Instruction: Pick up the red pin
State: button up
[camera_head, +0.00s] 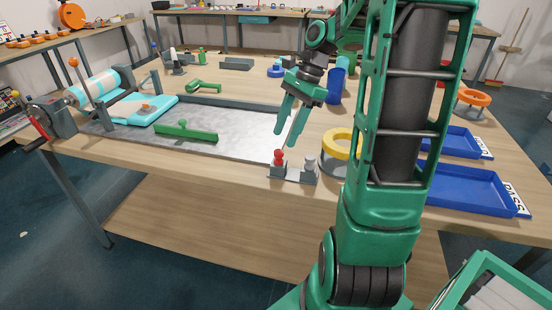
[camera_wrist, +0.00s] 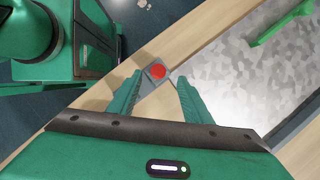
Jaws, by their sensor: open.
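The red pin (camera_head: 278,158) stands upright in a small grey holder (camera_head: 292,175) at the table's front edge. A grey pin (camera_head: 309,164) stands beside it on the same holder. My gripper (camera_head: 286,138) is open and empty, pointing down above the red pin, with a gap between fingertips and pin. In the wrist view the red pin (camera_wrist: 158,71) shows as a round red top, ahead of and between the two open fingers of my gripper (camera_wrist: 155,84). The grey pin is not clearly visible in the wrist view.
A metal plate (camera_head: 245,125) with a green bar (camera_head: 185,132) lies left of the holder. A yellow ring (camera_head: 342,143) on a grey drum stands close to its right. Blue trays (camera_head: 470,190) lie at the right. The front wood strip is clear.

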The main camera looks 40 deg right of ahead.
aim_at(279, 152)
jog(key=shift+x, duration=3.55)
jog(key=shift+s, duration=0.15)
jog(key=c, duration=1.1)
